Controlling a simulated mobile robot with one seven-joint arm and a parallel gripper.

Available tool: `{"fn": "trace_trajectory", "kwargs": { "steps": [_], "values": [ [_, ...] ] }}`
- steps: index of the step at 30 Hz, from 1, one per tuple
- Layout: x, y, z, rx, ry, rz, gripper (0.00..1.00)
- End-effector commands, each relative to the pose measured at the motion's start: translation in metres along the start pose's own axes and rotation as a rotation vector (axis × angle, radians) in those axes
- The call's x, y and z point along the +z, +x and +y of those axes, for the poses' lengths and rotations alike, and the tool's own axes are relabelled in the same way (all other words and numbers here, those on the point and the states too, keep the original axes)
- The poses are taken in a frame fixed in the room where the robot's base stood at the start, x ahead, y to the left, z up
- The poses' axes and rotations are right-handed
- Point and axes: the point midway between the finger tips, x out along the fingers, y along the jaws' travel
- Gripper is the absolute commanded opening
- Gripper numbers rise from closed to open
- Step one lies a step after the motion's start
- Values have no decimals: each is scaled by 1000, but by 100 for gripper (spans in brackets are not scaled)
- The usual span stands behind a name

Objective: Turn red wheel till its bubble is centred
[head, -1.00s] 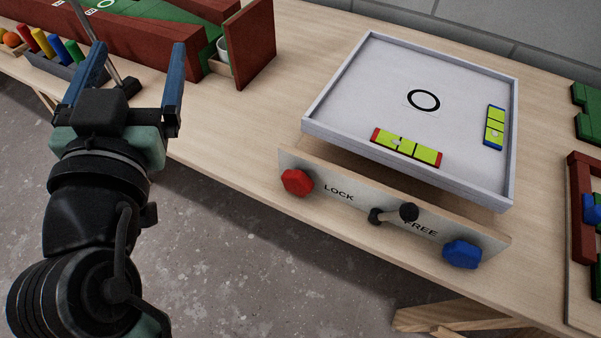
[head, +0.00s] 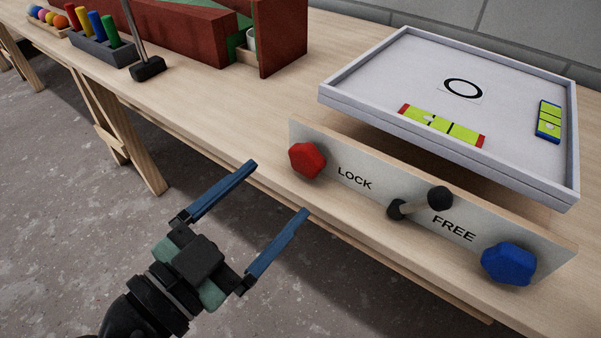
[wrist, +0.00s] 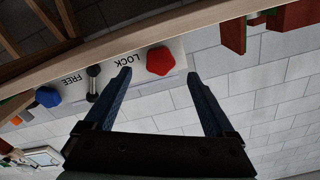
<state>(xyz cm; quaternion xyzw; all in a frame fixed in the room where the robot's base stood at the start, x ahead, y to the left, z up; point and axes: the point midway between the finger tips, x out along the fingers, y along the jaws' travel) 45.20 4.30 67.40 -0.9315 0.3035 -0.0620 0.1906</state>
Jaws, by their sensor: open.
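The red wheel (head: 307,161) is a faceted knob at the left end of the upright front panel, beside the word LOCK. My gripper (head: 278,188) is open and empty, in front of and below the red wheel, its fingers pointing toward the panel. In the wrist view the red wheel (wrist: 160,61) shows between the fingertips (wrist: 158,75), apart from them. The red-ended vial (head: 466,134) lies along the front of the white tilting tray (head: 400,72). Its bubble (head: 430,118) appears left of the vial's middle.
A black lever (head: 440,198) on the panel leans right, by the word FREE. The blue wheel (head: 509,263) is at the panel's right end. A blue-ended vial (head: 549,121) lies at the tray's right side. A dark red box (head: 280,38) stands behind left; the bench is clear between.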

Motion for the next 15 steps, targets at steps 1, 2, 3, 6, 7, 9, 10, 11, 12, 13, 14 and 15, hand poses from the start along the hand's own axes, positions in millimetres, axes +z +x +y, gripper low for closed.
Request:
{"fn": "trace_trajectory", "kwargs": {
  "steps": [1, 2, 3, 6, 7, 9, 10, 11, 12, 13, 14, 15],
  "values": [
    [2, 12, 2, 3, 4, 3, 89],
    [2, 18, 2, 4, 4, 3, 89],
    [2, 25, 1, 2, 2, 3, 89],
    [2, 42, 1, 2, 2, 2, 89],
    [1, 46, 1, 2, 1, 2, 89],
    [1, 54, 0, 0, 1, 1, 89],
    [1, 57, 0, 0, 1, 1, 89],
    [1, 60, 0, 0, 1, 1, 89],
    [0, 62, 0, 0, 1, 0, 89],
    [0, 63, 0, 0, 0, 0, 89],
    [0, 64, 0, -1, 0, 0, 89],
    [0, 65, 0, -1, -1, 0, 89]
  ]
}}
